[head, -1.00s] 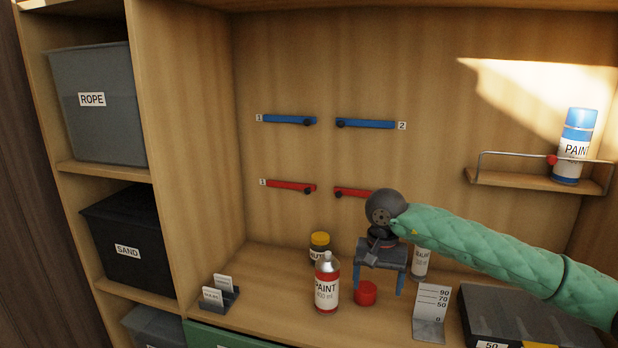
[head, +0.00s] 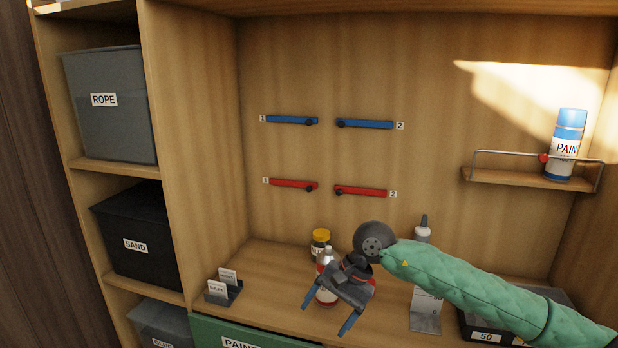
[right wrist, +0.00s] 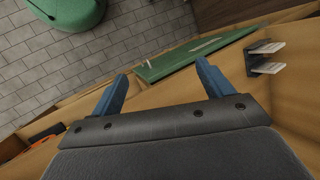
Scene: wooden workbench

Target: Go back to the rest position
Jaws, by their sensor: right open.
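My right gripper (head: 328,312) is open and empty, with its two blue fingers spread apart. In the head view it hangs in front of the red and white paint bottle (head: 325,262) and hides much of it. Its green-sleeved arm comes in from the right. The fingers also show in the right wrist view (right wrist: 160,92), with nothing between them and the bench's front edge, the green panel and the floor beyond. My left gripper is not in view.
A yellow-capped jar (head: 320,240) and a bottle with a grey nozzle (head: 423,233) stand behind the gripper. A card holder (head: 222,294) is at the left. A dark case (head: 478,326) and a height gauge (head: 425,312) are at the right. A blue paint can (head: 566,145) is on the wall shelf.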

